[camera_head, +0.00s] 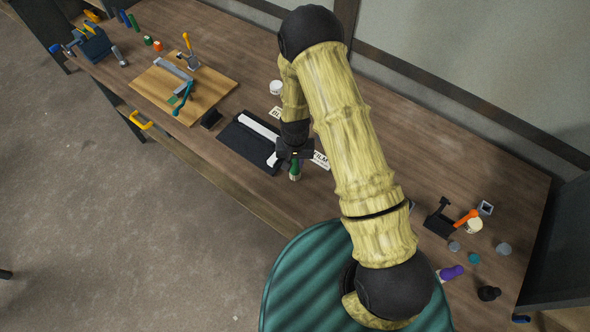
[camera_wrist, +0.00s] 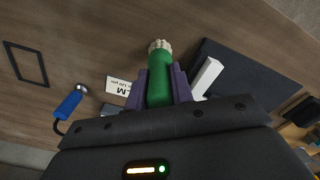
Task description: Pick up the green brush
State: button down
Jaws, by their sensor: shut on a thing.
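The green brush (camera_wrist: 159,80) has a green handle and a pale, cream-coloured end. In the wrist view it stands between the two purple fingers of my gripper (camera_wrist: 158,88), which are shut on its handle. The pale end points away from the gripper. In the head view my gripper (camera_head: 295,160) is over the workbench, at the right edge of a dark mat, with the green brush (camera_head: 295,172) showing just below it. I cannot tell whether the brush touches the bench.
A dark mat (camera_head: 238,150) with a white bar lies left of my gripper. A wooden board (camera_head: 205,97) with tools is farther left. Printed labels (camera_head: 321,160) and a white cup (camera_head: 276,87) are close by. An orange-handled tool (camera_head: 465,218) and several small items stand at right.

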jog(key=shift+r+b, duration=1.8)
jog(key=shift+r, duration=3.25)
